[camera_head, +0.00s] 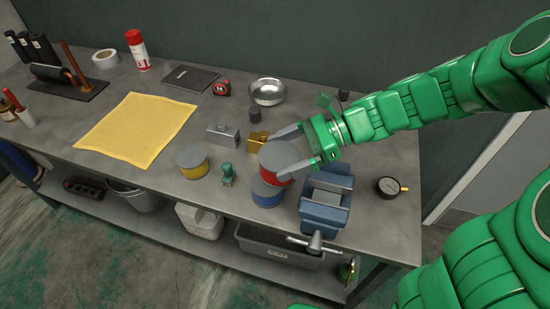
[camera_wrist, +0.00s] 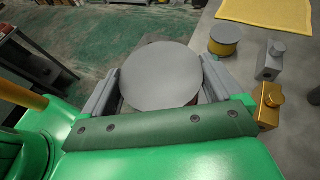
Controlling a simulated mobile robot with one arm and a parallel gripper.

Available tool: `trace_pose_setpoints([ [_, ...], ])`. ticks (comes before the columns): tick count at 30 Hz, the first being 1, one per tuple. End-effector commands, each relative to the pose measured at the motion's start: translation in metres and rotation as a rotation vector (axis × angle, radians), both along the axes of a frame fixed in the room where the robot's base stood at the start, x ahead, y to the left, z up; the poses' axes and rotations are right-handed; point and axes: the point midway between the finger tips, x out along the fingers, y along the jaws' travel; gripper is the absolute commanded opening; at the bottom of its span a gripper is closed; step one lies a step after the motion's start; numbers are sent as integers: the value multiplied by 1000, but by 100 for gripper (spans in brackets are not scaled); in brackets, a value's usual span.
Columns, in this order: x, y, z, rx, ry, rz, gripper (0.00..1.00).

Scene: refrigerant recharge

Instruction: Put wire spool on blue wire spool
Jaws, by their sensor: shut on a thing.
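A red wire spool (camera_head: 275,162) with a grey top is held between the fingers of my gripper (camera_head: 296,149). The blue wire spool (camera_head: 266,194) stands upright on the bench near its front edge, directly below the red one in the head view. The red spool overlaps its far upper part, and I cannot tell whether the two touch. In the wrist view, the grey top of the held spool (camera_wrist: 161,76) fills the space between the fingers of my gripper (camera_wrist: 158,88) and hides what is beneath.
A blue vise (camera_head: 326,197) stands right of the spools. A yellow spool (camera_head: 192,163), a small green fitting (camera_head: 228,175), a grey block (camera_head: 222,136) and a brass block (camera_head: 257,141) stand to the left. A gauge (camera_head: 388,187) lies at the right.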

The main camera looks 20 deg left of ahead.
Motion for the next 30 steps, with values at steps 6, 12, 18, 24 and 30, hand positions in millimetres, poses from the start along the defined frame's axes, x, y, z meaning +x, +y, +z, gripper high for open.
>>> trace_pose_setpoints([
  [6,23,16,-13,0,2,-1,41],
  [12,35,25,-33,-1,1,-2,41],
  [18,49,33,-51,-1,1,-3,41],
  [24,57,39,-62,2,-1,-1,41],
  [30,59,41,-66,1,0,-2,41],
])
